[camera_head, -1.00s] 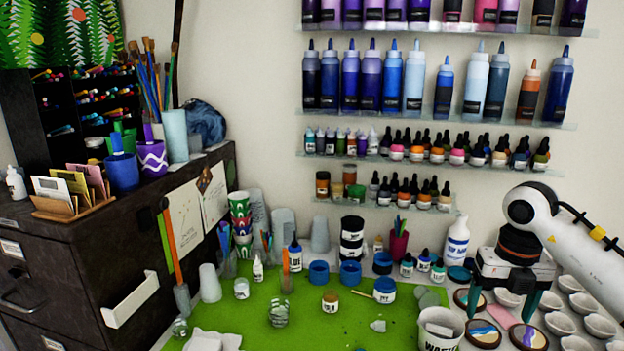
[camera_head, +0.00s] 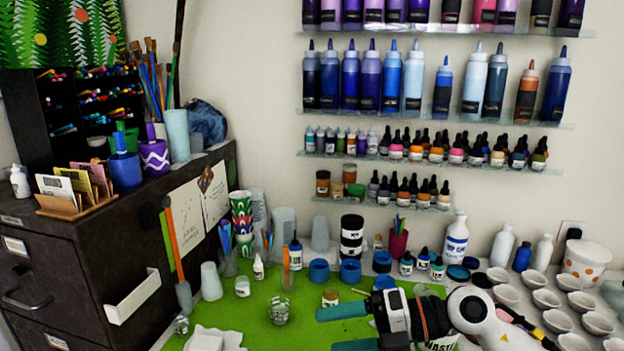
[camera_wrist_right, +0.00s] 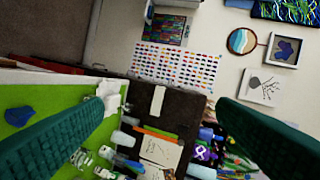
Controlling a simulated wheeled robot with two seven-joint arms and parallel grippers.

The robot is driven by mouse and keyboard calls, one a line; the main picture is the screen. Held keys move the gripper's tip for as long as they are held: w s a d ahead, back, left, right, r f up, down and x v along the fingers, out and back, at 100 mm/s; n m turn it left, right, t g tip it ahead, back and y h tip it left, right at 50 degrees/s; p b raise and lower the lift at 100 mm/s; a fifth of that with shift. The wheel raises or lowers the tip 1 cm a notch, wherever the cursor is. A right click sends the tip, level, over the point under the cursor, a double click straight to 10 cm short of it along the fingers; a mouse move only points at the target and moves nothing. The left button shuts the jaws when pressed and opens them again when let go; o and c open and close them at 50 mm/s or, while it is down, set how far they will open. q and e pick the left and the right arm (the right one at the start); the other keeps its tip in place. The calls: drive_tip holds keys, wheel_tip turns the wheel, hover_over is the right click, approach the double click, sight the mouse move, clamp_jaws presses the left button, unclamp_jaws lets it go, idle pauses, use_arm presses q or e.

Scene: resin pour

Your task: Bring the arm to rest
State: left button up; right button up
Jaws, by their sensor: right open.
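My right arm comes in from the right in the head view. Its gripper (camera_head: 345,330) points left, low over the right part of the green mat (camera_head: 262,303). Its teal fingers are wide apart with nothing between them. In the right wrist view the two fingers frame the picture left and right, and the gap between them is empty. The wrist covers most of the white waste cup (camera_head: 441,343) and the mat's right part. My left gripper does not show.
White bowls (camera_head: 546,298) fill the right side. A dark cabinet (camera_head: 70,270) stands at left. Bottle shelves (camera_head: 440,121) hang on the wall behind.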

wheel_tip(320, 180, up, 5)
drive_tip(key=a+m+t+y, duration=0.2)
drive_tip(key=m+t+y, duration=0.2)
drive_tip(key=y, duration=0.1)
drive_tip(key=w+d+m+t+h, duration=0.2)
drive_tip(key=d+m+t+h, duration=0.5)
drive_tip(key=m+t, duration=0.75)
drive_tip(key=s+d+f+m+g+h, duration=0.3)
drive_tip(key=d+f+m+h, duration=0.2)
drive_tip(key=f+m+h, duration=0.3)
drive_tip(key=s+d+f+m+g+h, duration=0.2)
drive_tip(key=d+f+m+h, duration=0.4)
drive_tip(key=f, duration=0.4)
drive_tip(key=s+f+m+g+y, duration=0.1)
drive_tip(key=s+f+g, duration=0.5)
drive_tip(key=s, duration=0.4)
drive_tip(key=s+f+m+g, duration=0.2)
drive_tip(key=s+f+g, duration=0.45)
drive_tip(key=s, duration=0.45)
drive_tip(key=s+f+x, duration=0.1)
drive_tip(key=s+x, duration=0.2)
drive_tip(key=x, duration=0.9)
drive_tip(key=s+x, duration=0.2)
drive_tip(key=x, duration=1.1)
drive_tip(key=s+d+f+g, duration=0.1)
drive_tip(key=s+d+f, duration=0.1)
drive_tip(key=s+f, duration=1.5)
drive_tip(key=shift+d+n, duration=0.35)
drive_tip(key=shift+d, duration=0.05)
drive_tip(key=shift+s, duration=0.15)
